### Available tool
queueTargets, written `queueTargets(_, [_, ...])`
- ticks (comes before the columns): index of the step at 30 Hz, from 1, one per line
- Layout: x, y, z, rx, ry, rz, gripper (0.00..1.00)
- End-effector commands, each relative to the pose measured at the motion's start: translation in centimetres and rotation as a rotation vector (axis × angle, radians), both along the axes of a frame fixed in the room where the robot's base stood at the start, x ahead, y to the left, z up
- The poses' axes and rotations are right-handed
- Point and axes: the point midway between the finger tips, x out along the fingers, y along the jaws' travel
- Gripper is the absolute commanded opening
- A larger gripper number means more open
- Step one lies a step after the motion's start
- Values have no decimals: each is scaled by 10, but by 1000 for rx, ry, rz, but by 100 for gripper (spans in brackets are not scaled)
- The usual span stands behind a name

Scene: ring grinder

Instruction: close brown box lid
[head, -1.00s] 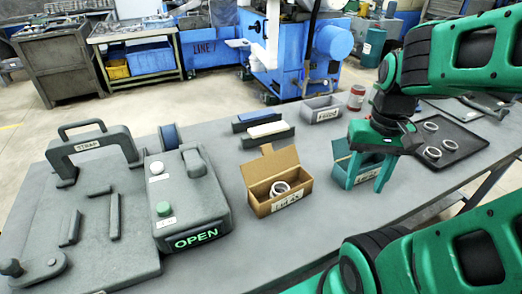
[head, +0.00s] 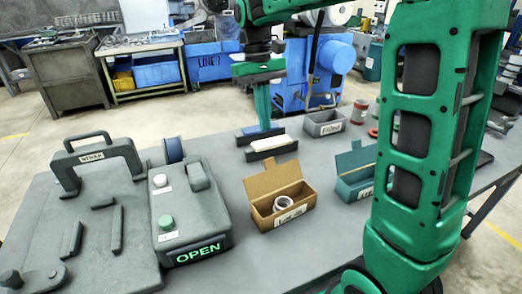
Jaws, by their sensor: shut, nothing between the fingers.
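The brown box (head: 295,216) stands on the grey table, right of the grey machine. Its lid (head: 273,179) is open, standing up at the back. A metal ring (head: 283,203) lies inside, and the front carries a white label. My gripper (head: 265,127) points down beyond the box, above the dark holders at the back of the table. It is shut and empty, seen nearly edge-on, and apart from the lid.
A teal box (head: 356,184) with its lid up stands to the right, partly hidden by my arm. A grey bin (head: 324,124) and white block (head: 271,142) are behind. The grey machine (head: 187,221) showing OPEN is left.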

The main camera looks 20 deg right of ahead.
Motion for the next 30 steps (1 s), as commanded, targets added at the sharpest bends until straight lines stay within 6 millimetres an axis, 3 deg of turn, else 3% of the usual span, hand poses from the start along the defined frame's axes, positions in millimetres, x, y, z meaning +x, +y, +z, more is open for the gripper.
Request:
queueTargets(3, [16,20,-1,7,19,46,0])
queueTargets(9, [20,28,-5,10,30,67,0])
queueTargets(14, [14,27,-25,10,29,66,0])
queueTargets(26, [-6,24,-96,10,29,65,0])
queueTargets(30, [-20,22,-86,10,23,64,0])
